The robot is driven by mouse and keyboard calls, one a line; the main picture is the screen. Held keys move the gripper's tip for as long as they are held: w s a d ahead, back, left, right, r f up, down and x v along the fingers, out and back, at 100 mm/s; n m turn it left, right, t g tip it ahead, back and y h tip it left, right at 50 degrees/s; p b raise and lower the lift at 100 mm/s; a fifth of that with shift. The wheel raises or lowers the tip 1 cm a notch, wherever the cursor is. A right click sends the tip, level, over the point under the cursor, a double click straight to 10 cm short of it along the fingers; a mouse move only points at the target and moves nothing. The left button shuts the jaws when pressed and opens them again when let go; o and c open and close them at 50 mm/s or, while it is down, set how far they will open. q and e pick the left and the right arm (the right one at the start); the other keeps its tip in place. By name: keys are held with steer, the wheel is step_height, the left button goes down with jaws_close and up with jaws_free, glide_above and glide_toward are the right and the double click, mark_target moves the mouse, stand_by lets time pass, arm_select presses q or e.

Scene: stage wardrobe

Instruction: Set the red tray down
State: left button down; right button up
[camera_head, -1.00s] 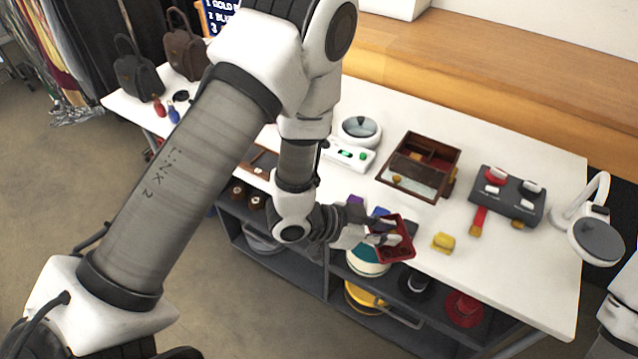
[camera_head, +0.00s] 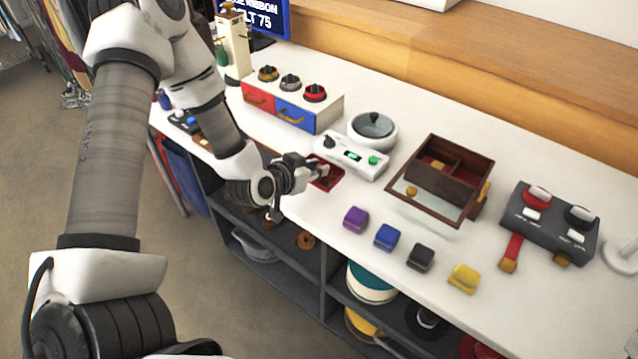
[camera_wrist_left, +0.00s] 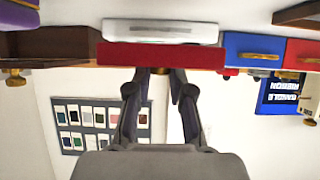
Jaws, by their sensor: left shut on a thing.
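The red tray (camera_head: 330,176) is at the front of the white device with the green button, left of the wooden box. My left gripper (camera_head: 318,168) is shut on its near side. In the left wrist view the tray (camera_wrist_left: 160,56) shows edge-on as a red strip, with the left gripper's fingers (camera_wrist_left: 160,76) at its near edge. The tray looks level and low over the white table (camera_head: 305,205); I cannot tell whether it touches. The gripper hides part of the tray. My right gripper is out of view.
The white device (camera_head: 352,155) stands close behind the tray. Purple (camera_head: 355,219), blue, black and yellow blocks line the front right. The open wooden box (camera_head: 440,180) is further right. A red-and-blue drawer unit (camera_head: 292,105) stands behind left. Table between tray and purple block is bare.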

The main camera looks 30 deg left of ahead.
mark_target(316, 192)
arm_select(q)
step_height(316, 192, down, 5)
steer(key=shift+w+r+b, duration=0.1)
steer(key=shift+w+b, duration=0.05)
steer(key=shift+b, duration=0.15)
steer(key=c, duration=1)
jaws_free()
steer(key=shift+c, duration=0.2)
